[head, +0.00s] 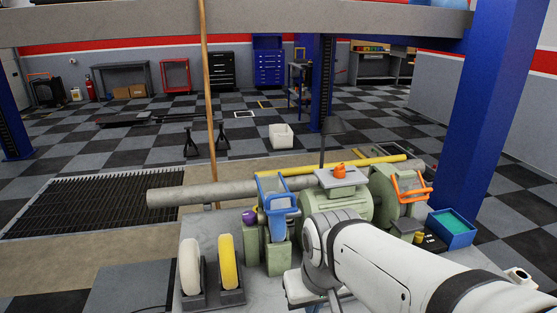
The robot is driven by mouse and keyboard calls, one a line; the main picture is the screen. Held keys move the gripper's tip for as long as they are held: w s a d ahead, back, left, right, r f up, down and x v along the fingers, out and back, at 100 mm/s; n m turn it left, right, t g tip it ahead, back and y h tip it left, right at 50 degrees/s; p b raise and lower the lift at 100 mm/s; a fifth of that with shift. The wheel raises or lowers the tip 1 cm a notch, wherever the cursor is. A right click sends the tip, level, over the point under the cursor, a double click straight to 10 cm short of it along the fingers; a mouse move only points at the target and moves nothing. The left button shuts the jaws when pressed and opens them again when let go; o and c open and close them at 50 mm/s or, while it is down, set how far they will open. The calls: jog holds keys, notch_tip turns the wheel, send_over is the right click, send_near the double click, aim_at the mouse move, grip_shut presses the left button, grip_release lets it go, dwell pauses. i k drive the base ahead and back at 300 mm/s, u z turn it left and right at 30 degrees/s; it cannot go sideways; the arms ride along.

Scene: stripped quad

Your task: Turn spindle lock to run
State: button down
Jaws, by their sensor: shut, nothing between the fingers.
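A green bench grinder (335,203) stands on a grey bench top (215,225). A small orange knob (338,168) sits on a grey plate on top of its middle housing. A purple ball knob (249,217) is at its left side, beside a blue-framed clear guard (277,203). An orange-framed guard (408,190) is at its right end. I cannot tell which part is the spindle lock or read any run mark. My arm covers the lower front of the grinder. My wrist is low in the picture, in front of the machine; no fingertips can be made out.
A white wheel (190,266) and a yellow wheel (227,262) stand in dark holders at the bench's front left. A blue tray with a green inside (451,225) and a black block with yellow buttons (430,243) lie right. A long grey bar (175,195) runs behind.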

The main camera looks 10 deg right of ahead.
aim_at(339, 171)
jog(key=z, duration=0.05)
jog(key=k, duration=0.5)
jog(key=u, duration=1.5)
jog(key=k, duration=0.95)
jog(key=z, duration=1.4)
jog(key=i, duration=1)
jog(key=z, duration=0.05)
